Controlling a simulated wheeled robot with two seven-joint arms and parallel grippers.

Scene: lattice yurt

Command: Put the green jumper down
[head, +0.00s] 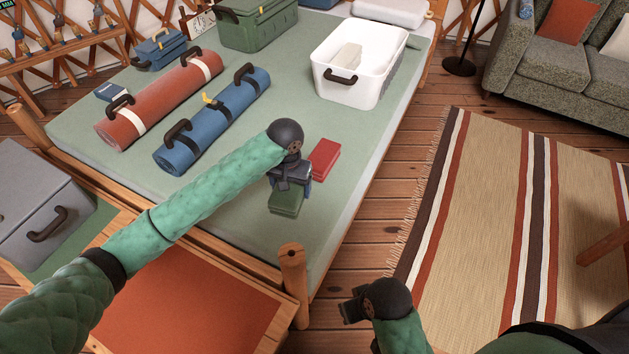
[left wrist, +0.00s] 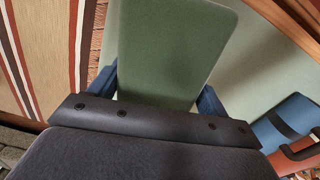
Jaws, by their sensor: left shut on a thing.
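The green jumper (head: 285,201) is a flat, folded, dark green block over the pale green bed top (head: 240,205), near its front right part. My left gripper (head: 290,184) points down over the jumper and is shut on it. In the left wrist view the jumper (left wrist: 172,50) sits between the two blue fingers. Whether its underside touches the bed top is hard to tell. My right gripper (head: 354,307) is low in the head view, over the floor, away from the jumper; its jaw opening cannot be made out.
A red folded item (head: 325,158) lies just right of my left gripper. A blue roll (head: 212,120) and a red roll (head: 160,100) lie to the left. A white bin (head: 350,88) and a green case (head: 258,32) stand behind. The bed's front right is bare.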

